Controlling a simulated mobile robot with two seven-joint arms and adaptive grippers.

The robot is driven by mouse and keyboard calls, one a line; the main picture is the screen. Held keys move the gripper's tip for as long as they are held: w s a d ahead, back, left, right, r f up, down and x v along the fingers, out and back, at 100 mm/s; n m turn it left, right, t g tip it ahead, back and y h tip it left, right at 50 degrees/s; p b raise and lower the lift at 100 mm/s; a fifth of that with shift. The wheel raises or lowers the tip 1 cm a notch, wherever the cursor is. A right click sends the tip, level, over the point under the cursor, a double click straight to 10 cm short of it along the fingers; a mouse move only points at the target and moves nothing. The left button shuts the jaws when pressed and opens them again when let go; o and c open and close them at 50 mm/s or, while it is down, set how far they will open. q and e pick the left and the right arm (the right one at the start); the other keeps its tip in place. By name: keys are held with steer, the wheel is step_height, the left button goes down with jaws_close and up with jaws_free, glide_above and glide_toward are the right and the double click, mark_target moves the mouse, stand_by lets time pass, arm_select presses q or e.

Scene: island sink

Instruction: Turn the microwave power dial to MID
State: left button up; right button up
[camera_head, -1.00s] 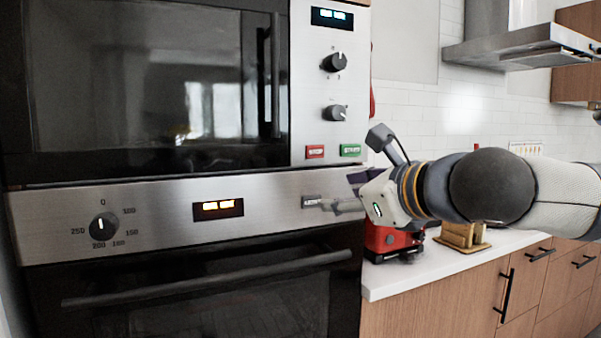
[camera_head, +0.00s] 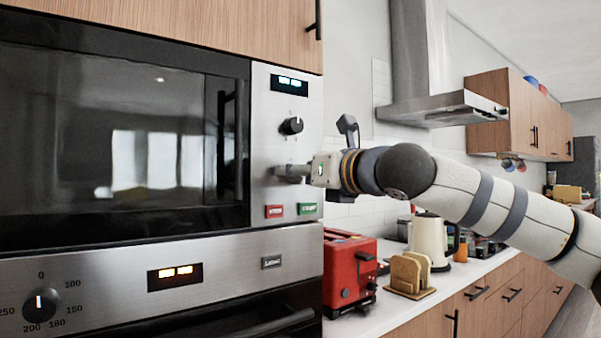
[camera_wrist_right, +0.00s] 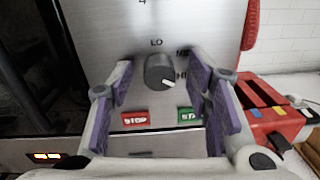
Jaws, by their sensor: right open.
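The microwave's grey power dial (camera_wrist_right: 158,70) is in the middle of the right wrist view, with LO above it and HI at its right. A mid label between them is partly covered by a finger. The dial's white mark points to the lower right, near HI. My right gripper (camera_wrist_right: 160,84) is open, with one finger on each side of the dial; I cannot tell whether they touch it. My left gripper is not in view.
An upper dial (camera_head: 291,125) is above my gripper. A red stop button (camera_head: 274,211) and green button (camera_head: 307,208) are just below. The oven dial (camera_head: 41,305) is lower left. A red toaster (camera_head: 348,268) stands on the counter below my right arm.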

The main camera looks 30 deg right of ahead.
steer(key=shift+w, duration=0.15)
jaws_close()
steer(key=n, duration=1.1)
steer(key=shift+a+f+n, duration=0.1)
steer(key=shift+a+n, duration=0.05)
steer(key=shift+n, duration=0.25)
stand_by(0.5)
